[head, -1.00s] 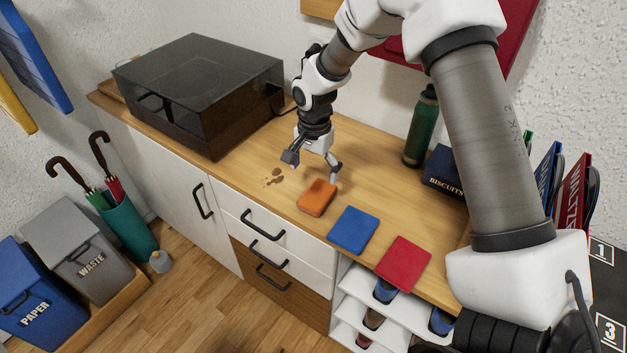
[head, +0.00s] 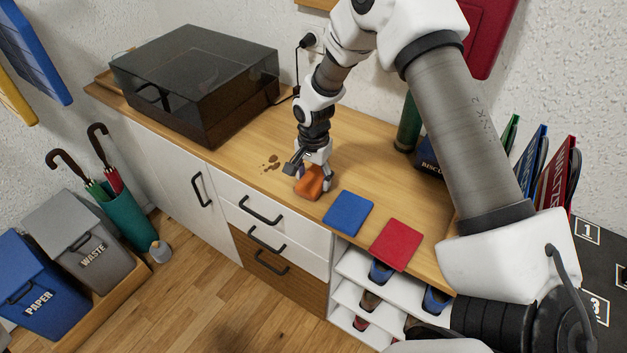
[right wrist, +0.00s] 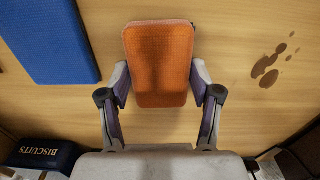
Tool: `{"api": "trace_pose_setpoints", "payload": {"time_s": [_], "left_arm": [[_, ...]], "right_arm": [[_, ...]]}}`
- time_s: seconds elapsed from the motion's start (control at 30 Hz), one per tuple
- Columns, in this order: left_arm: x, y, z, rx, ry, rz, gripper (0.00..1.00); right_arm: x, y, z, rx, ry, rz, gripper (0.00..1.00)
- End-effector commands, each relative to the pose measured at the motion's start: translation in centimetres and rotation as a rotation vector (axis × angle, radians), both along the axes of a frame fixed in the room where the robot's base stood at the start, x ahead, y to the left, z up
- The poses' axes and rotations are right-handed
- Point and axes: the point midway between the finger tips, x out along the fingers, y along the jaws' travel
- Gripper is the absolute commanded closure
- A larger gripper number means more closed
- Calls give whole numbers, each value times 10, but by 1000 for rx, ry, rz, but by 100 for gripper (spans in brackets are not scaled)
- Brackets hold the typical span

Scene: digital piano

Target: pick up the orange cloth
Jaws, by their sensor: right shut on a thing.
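The orange cloth (head: 310,183) is a small, thick folded pad on the wooden cabinet top. It also shows in the right wrist view (right wrist: 160,62), upright in the middle of the picture. My right gripper (head: 312,178) is shut on it, with one finger against each side; both fingers show in the right wrist view (right wrist: 160,88). I cannot tell whether the cloth is lifted off the wood. My left gripper is not in view.
A blue cloth (head: 348,212) and a red cloth (head: 397,244) lie to the right along the front edge. Brown stains (head: 271,162) mark the wood to the left. A dark-lidded box (head: 195,80) stands at the back left. A green bottle (head: 408,125) stands behind.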

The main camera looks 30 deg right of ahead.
Motion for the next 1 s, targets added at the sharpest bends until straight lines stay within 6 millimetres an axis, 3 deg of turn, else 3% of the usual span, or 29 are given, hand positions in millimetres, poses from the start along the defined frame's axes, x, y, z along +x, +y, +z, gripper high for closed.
{"api": "trace_pose_setpoints", "payload": {"time_s": [0.27, 0.53, 0.77, 1.0], "left_arm": [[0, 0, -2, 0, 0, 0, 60], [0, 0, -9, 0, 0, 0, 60], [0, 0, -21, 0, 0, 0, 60], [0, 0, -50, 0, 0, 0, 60]], "right_arm": [[0, 0, 4, 0, -1, 0, 66], [-1, 0, 35, 1, -2, 0, 66], [-58, -3, 37, 5, 0, 1, 66], [-127, -9, 40, 8, -3, 0, 66]]}}
